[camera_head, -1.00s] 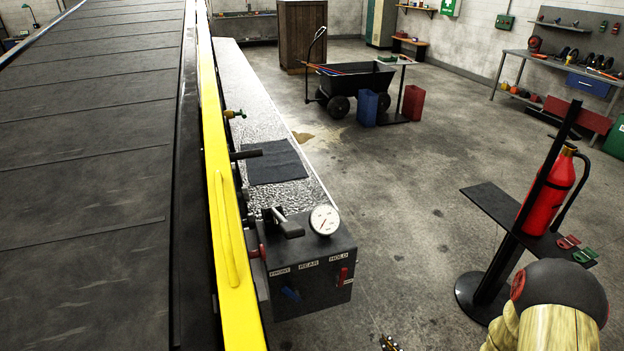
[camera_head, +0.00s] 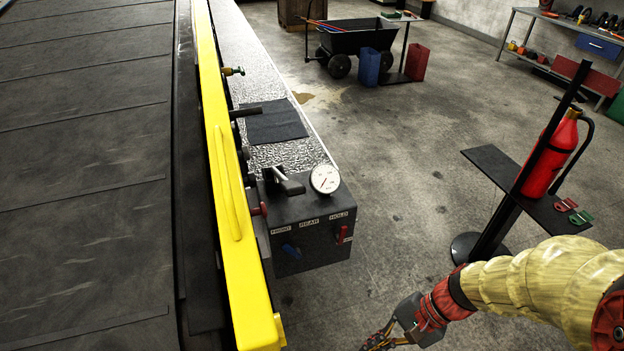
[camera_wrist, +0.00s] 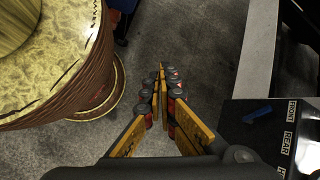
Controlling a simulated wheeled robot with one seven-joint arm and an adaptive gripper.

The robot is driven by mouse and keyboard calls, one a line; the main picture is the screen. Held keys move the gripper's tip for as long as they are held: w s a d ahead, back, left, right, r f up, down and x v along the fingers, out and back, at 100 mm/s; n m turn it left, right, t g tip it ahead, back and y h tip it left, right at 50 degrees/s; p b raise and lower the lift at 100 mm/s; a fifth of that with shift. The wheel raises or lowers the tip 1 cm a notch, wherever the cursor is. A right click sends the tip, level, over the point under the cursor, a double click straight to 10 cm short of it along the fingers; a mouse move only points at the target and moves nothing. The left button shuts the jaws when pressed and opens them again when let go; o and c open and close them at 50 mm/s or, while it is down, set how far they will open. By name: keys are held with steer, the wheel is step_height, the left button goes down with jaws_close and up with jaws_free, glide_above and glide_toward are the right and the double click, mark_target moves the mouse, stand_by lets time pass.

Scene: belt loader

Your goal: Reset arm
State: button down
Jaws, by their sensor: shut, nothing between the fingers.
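My gripper (camera_head: 380,342) is at the bottom of the head view, right of the control box and above the concrete floor. Its fingertips are partly cut off there. In the wrist view my gripper (camera_wrist: 162,72) shows its yellow and black fingers converging at the tips, shut with nothing between them. My yellow-sleeved arm reaches in from the lower right of the head view. The gripper is apart from the control box (camera_head: 307,262), which also shows at the right of the wrist view (camera_wrist: 240,135).
The belt loader's yellow rail (camera_head: 232,200) and dark belt (camera_head: 80,200) fill the left. The box carries a gauge (camera_head: 325,179) and labelled levers. A stand shelf (camera_head: 500,170) with a red extinguisher (camera_head: 550,155) is at right. A black cart (camera_head: 350,40) stands behind. Floor between is clear.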

steer(key=w+d+r+n+t+h, duration=0.1)
steer(key=d+r+n+t+h, duration=0.1)
steer(key=d+r+n+h, duration=0.3)
steer(key=w+d+r+n+t+h, duration=0.1)
steer(key=d+r+n+t+h, duration=0.15)
steer(key=r, duration=0.45)
step_height(320, 180, up, 10)
steer(key=a+n+t, duration=0.1)
steer(key=t, duration=0.1)
steer(key=shift+a, duration=0.4)
steer(key=shift+n+t, duration=0.25)
